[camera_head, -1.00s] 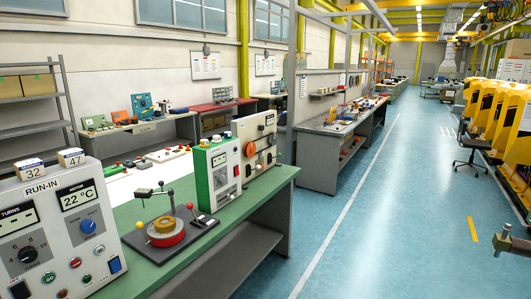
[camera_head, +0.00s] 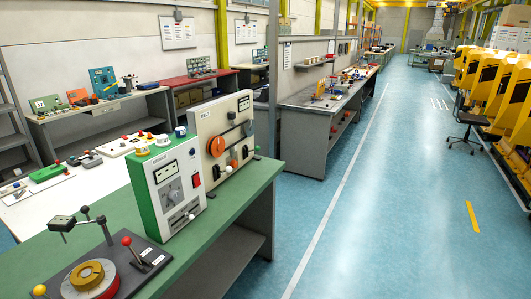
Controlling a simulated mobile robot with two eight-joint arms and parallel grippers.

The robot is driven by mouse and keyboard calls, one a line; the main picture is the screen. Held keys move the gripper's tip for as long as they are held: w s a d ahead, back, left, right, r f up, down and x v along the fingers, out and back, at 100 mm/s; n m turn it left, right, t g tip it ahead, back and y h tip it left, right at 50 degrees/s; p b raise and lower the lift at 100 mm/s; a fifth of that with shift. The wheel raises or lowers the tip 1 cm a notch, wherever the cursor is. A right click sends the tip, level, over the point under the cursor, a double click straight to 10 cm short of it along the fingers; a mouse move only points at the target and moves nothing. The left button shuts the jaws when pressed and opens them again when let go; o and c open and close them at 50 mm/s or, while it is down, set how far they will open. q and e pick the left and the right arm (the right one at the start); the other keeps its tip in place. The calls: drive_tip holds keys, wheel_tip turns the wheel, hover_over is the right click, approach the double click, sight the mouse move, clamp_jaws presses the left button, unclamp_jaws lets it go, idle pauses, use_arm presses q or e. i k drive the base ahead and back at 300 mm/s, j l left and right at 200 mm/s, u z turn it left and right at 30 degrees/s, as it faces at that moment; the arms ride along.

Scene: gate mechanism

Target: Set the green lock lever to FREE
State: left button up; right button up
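On the green bench (camera_head: 250,200) a dark base plate (camera_head: 140,258) carries a red and brass round mechanism (camera_head: 90,279), with a red-ball lever (camera_head: 127,241) and a black-handled arm (camera_head: 62,223). Small white labels on the plate are too small to read. Behind it stands a white box with green sides (camera_head: 177,188), then a cream panel with an orange knob (camera_head: 217,146). I cannot make out a lever marked FREE or tell which part is the green lock lever. Neither of my grippers shows in this view.
A white table (camera_head: 75,195) with small devices, including a green one with a red knob (camera_head: 46,172), stands behind the bench. A grey workbench (camera_head: 303,143) is farther back. The blue floor (camera_head: 370,220) to the right is open, up to a stool (camera_head: 466,122) and yellow machines (camera_head: 480,80).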

sight(257, 148)
drive_tip(key=i+l, duration=0.15)
drive_tip(key=i, duration=0.45)
drive_tip(key=i+l, duration=0.2)
drive_tip(key=i, duration=0.4)
drive_tip(key=i+l, duration=0.15)
drive_tip(key=i, duration=0.45)
drive_tip(key=z, duration=0.05)
